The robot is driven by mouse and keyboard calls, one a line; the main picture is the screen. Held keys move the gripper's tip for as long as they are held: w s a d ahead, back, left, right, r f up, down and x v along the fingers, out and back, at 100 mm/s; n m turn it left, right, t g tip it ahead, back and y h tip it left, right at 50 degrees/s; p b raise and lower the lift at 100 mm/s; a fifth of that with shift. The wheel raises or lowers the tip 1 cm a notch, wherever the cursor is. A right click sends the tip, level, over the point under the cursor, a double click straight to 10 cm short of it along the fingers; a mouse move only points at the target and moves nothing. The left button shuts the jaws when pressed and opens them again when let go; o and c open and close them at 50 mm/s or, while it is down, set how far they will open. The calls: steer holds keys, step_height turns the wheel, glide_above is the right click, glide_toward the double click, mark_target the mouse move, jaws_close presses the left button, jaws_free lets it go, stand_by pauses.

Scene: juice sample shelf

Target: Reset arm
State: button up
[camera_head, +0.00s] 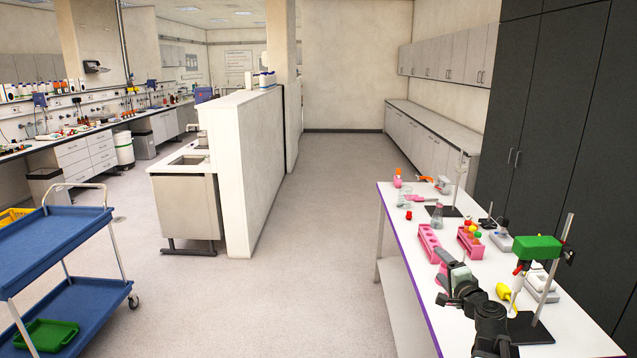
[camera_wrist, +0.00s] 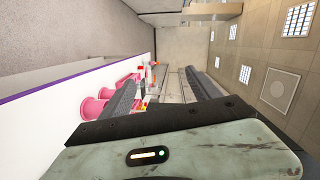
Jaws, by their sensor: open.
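My gripper (camera_head: 442,262) is at the end of my arm, above the white lab bench (camera_head: 392,237) at the right of the head view. In the wrist view its two dark fingers (camera_wrist: 163,88) stand apart, with nothing held between them. A pink rack (camera_head: 428,242) is just beyond the gripper in the head view, and a second pink rack (camera_head: 470,243) is to the right of it. Pink pieces also show at the left of the wrist view (camera_wrist: 95,108), beside the fingers.
A stand with a green block (camera_head: 538,247) rises close to the right of my arm. A yellow item (camera_head: 505,292) lies near its base. Glassware and small bottles (camera_head: 397,178) stand at the bench's far end. A blue cart (camera_head: 45,245) is at the left; the floor between is clear.

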steer(key=s+a+f+n+g+y, duration=0.1)
steer(key=a+f+n+g+y, duration=0.2)
steer(key=a, duration=0.6)
steer(key=s+a+f+n+g+y, duration=0.15)
steer(key=a+f+n, duration=0.3)
steer(key=a, duration=0.55)
steer(key=s+a+f+n+g+y, duration=0.1)
steer(key=a+f+n+g, duration=0.25)
steer(key=a, duration=0.55)
steer(key=s+a+f+n+g+h, duration=0.25)
steer(key=s+f+n+g, duration=0.2)
steer(key=s+f, duration=0.45)
steer(key=s+d+f+g+h, duration=0.2)
steer(key=s+d+g+h, duration=0.1)
steer(key=s+d, duration=0.5)
steer(key=shift+g+h+b, duration=0.3)
steer(key=shift+g+h, duration=0.1)
steer(key=shift+g, duration=0.25)
steer(key=shift+d, duration=0.1)
